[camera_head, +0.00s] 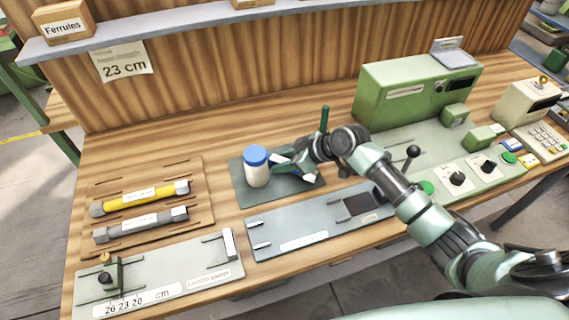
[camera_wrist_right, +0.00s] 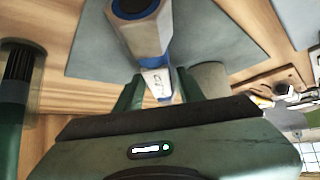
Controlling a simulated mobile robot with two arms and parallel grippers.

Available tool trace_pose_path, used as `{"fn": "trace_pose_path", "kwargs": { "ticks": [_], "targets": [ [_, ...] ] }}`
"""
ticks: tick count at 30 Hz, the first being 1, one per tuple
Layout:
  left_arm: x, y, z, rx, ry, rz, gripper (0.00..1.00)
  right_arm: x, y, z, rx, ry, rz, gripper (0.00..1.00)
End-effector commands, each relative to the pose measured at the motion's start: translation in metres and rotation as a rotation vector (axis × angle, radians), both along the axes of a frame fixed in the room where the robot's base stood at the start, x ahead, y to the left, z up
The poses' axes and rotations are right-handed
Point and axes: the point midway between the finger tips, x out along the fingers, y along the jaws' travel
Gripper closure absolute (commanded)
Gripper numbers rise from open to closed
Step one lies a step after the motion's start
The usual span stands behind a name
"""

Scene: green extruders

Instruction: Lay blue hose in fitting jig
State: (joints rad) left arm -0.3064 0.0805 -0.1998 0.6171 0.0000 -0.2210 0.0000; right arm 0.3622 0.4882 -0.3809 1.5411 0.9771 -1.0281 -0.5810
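The blue hose shows in the right wrist view as a short piece with a grey hex fitting (camera_wrist_right: 140,30), a blue ring and a white label (camera_wrist_right: 157,82). My right gripper (camera_wrist_right: 157,95) has its fingers close against both sides of the hose at the label. In the head view the right gripper (camera_head: 292,166) is over the dark mat (camera_head: 245,198), beside the jar, and mostly hides the hose. A grey plate (camera_head: 290,222) with small forks and an unreadable label lies in front of the mat; it may be the fitting jig. My left gripper is not in view.
A white jar with a blue lid (camera_head: 257,170) stands close left of the right gripper. A wooden tray (camera_head: 205,222) holds a yellow hose (camera_head: 140,198) and a grey hose (camera_head: 140,224). A gauge plate (camera_head: 190,283) marked 26 23 20 cm lies front left. A green machine (camera_head: 400,92) stands right.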

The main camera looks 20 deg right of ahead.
Motion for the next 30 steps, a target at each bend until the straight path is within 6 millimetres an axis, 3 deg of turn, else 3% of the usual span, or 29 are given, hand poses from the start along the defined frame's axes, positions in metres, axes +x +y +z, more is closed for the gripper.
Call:
{"fn": "trace_pose_path", "kwargs": {
  "ticks": [1,3,4,17,23,30],
  "targets": [
    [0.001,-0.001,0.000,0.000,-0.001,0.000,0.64,0.000,0.000,0.000,0.000,0.000,0.000,0.79],
    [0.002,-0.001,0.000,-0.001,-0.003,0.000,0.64,0.000,0.000,0.000,0.000,0.000,0.000,0.98],
    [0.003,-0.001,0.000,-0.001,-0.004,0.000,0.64,0.000,0.000,0.000,0.000,0.000,0.000,1.00],
    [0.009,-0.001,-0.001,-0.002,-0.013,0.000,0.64,0.000,0.000,0.008,0.001,-0.002,0.001,1.00],
    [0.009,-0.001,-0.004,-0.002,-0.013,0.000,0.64,0.001,0.000,0.035,0.000,-0.008,0.001,1.00],
    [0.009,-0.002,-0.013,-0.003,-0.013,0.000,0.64,0.002,-0.001,0.098,-0.001,-0.010,0.001,1.00]
  ]
}}
